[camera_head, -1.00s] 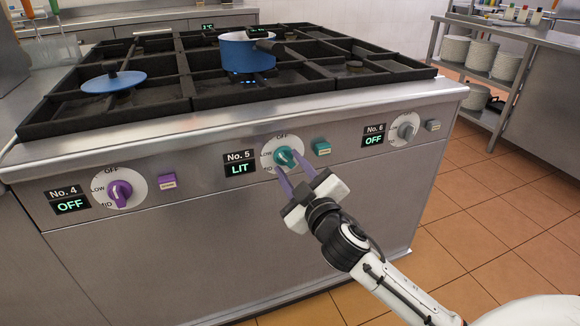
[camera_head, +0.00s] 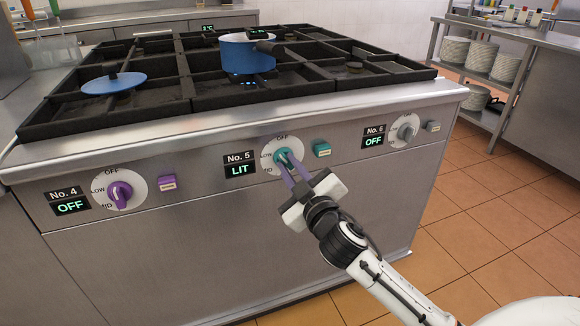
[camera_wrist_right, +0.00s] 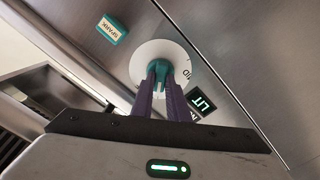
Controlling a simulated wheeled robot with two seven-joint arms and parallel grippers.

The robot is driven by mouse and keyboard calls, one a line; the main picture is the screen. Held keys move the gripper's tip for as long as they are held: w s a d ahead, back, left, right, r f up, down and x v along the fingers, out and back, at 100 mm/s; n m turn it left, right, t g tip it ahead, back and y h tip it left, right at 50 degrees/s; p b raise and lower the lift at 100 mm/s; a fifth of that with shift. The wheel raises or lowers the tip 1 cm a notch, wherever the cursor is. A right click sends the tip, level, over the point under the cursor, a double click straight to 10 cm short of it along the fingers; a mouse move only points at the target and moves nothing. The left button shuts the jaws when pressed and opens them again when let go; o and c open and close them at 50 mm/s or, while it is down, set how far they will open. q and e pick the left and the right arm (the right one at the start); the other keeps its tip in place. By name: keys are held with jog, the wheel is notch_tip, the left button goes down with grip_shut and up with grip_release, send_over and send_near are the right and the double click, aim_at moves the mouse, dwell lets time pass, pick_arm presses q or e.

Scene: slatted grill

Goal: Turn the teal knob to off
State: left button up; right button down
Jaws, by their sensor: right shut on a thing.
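The teal knob (camera_head: 283,155) sits on a white dial on the stove's front panel, under the word OFF. The No. 5 display (camera_head: 240,170) beside it reads LIT. My right gripper (camera_head: 289,160) is shut on the teal knob, its purple fingers on either side of it. In the right wrist view the teal knob (camera_wrist_right: 158,68) shows between the two fingertips. The fingers partly cover the knob and dial, so the pointer's exact setting is hard to tell. My left gripper is not in view.
A teal spark button (camera_head: 322,149) is just right of the dial. A purple knob (camera_head: 120,195) and a grey knob (camera_head: 405,130) are on the same panel. A blue pot (camera_head: 246,54) stands on the grate over a blue flame. A blue lid (camera_head: 113,83) lies at left.

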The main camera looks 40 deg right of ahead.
jog(key=m+p, duration=0.1)
jog(key=m, duration=0.1)
jog(key=shift+m, duration=0.4)
jog(key=m+p, duration=0.1)
jog(key=m, duration=0.1)
jog(key=shift+d+r+m+p, duration=0.1)
jog(key=shift+m+p, duration=0.25)
jog(key=shift+m, duration=0.05)
jog(key=shift+m+p, duration=0.45)
jog(key=shift+m, duration=0.25)
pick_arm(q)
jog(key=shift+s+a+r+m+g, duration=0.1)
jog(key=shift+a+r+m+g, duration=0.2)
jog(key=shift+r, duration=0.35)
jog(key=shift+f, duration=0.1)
pick_arm(e)
jog(key=shift+m, duration=0.3)
jog(key=c, duration=1.7)
grip_release()
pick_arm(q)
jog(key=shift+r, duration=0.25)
